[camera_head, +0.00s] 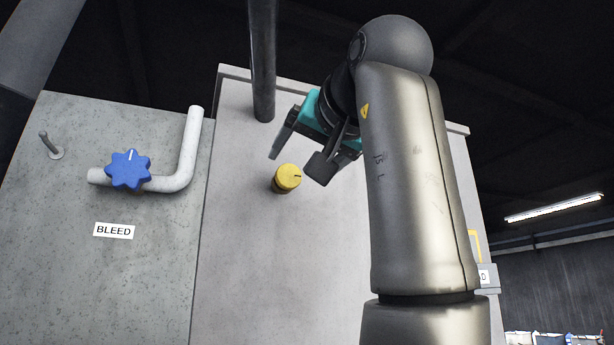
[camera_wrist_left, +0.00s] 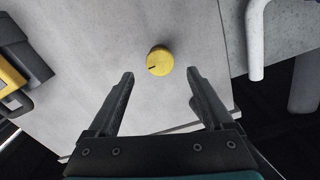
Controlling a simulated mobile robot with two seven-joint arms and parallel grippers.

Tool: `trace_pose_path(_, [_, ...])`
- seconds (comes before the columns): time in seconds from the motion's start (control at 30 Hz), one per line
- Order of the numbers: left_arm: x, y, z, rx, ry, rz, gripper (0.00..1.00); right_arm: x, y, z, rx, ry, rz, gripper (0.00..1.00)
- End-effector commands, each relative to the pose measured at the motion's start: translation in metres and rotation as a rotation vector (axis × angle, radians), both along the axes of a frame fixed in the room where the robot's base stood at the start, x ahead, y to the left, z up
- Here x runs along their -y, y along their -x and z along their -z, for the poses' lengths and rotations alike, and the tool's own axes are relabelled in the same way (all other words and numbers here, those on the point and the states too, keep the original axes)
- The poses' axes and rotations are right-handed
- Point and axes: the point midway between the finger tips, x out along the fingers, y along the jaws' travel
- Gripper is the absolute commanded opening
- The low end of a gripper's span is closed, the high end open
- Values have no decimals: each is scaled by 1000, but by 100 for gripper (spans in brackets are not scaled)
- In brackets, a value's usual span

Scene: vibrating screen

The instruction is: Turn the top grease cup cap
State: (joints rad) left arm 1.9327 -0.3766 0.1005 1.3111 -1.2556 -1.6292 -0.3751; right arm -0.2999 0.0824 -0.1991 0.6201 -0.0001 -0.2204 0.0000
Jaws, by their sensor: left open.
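The yellow grease cup cap (camera_head: 287,177) is a round knob with a dark index line, mounted on the grey panel (camera_head: 240,260). My left gripper (camera_head: 295,163) is open and empty, just above and right of the cap in the head view. In the left wrist view the cap (camera_wrist_left: 159,61) sits beyond the fingertips, about midway between the two fingers (camera_wrist_left: 160,76). No finger visibly touches it. The cap's base is mostly hidden behind it. My right gripper is not in view.
Left of the cap, a blue star-shaped handwheel (camera_head: 128,170) sits on a bent white pipe (camera_head: 190,150) above a BLEED label (camera_head: 114,231). A dark vertical post (camera_head: 262,60) stands above the cap. A yellow and black part (camera_wrist_left: 15,75) shows in the wrist view.

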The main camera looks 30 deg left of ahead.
Motion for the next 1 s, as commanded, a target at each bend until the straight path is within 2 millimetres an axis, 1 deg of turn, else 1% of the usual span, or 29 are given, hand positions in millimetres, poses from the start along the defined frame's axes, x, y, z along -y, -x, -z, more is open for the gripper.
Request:
trace_pose_path(0.03, [-9, -7, -1, -2, 0, -3, 85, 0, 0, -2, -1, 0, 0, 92])
trace_pose_path(0.1, [-18, -15, -1, -2, 1, -2, 85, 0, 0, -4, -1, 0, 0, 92])
trace_pose_path(0.3, [-35, -30, 0, -1, 0, 0, 85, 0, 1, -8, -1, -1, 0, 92])
trace_pose_path(0.47, [-40, -34, 0, 1, -1, 1, 85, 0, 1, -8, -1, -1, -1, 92])
trace_pose_path(0.7, [-40, -34, 0, 0, 0, 1, 84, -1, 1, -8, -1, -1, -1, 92])
trace_pose_path(1.0, [-40, -34, 0, 0, 0, 1, 50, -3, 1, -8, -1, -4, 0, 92])
